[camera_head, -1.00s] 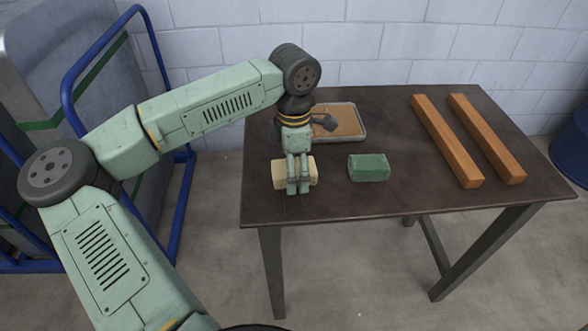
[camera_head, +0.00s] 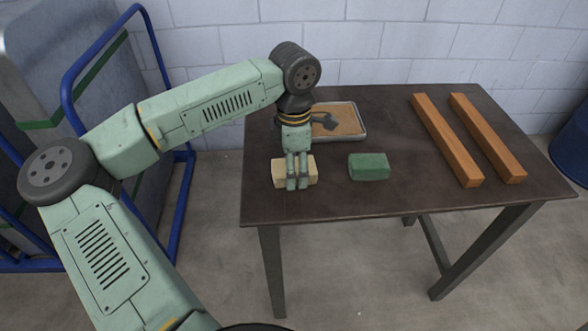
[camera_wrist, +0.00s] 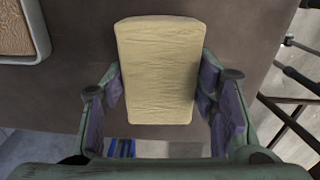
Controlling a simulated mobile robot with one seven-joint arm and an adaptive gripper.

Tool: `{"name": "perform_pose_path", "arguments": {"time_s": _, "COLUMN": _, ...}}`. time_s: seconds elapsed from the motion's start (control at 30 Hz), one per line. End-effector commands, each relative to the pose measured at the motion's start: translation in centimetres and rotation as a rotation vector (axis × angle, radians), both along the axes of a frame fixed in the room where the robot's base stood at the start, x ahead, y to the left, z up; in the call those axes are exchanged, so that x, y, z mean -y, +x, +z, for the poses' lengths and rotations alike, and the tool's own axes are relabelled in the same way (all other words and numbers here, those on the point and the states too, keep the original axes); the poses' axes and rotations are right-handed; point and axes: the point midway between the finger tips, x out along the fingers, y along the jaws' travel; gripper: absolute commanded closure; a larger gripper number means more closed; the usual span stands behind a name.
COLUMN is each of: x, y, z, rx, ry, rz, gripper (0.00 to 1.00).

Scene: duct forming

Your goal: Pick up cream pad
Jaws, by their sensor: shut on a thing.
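The cream pad (camera_head: 278,172) is a pale block on the dark table, near its left front edge in the head view. In the wrist view the cream pad (camera_wrist: 158,70) stands large between the fingers. My gripper (camera_head: 297,185) points down over the pad and is shut on it. In the wrist view the gripper (camera_wrist: 160,100) has a finger on each long side of the pad, at its lower half. I cannot tell whether the pad is clear of the table top.
A green pad (camera_head: 369,167) lies to the right of the cream pad. A tray with a tan base (camera_head: 361,135) is behind my gripper. Two long wooden bars (camera_head: 447,140) (camera_head: 487,138) lie on the right. The table (camera_head: 400,200) is bare in its front middle.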

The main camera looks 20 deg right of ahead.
Motion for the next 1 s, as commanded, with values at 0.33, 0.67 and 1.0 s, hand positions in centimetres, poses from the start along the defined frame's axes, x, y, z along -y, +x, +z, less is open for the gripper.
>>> {"name": "perform_pose_path", "arguments": {"time_s": 0.33, "x": 0.0, "y": 0.1, "z": 1.3, "rx": 0.003, "ry": -0.001, "rz": 0.001, "gripper": 0.74}}
{"name": "perform_pose_path", "arguments": {"time_s": 0.67, "x": -0.3, "y": -3.8, "z": 3.5, "rx": 0.004, "ry": 0.001, "rz": -0.004, "gripper": 0.74}}
{"name": "perform_pose_path", "arguments": {"time_s": 1.0, "x": -1.1, "y": -12.4, "z": 4.4, "rx": 0.003, "ry": 0.000, "rz": -0.003, "gripper": 0.74}}
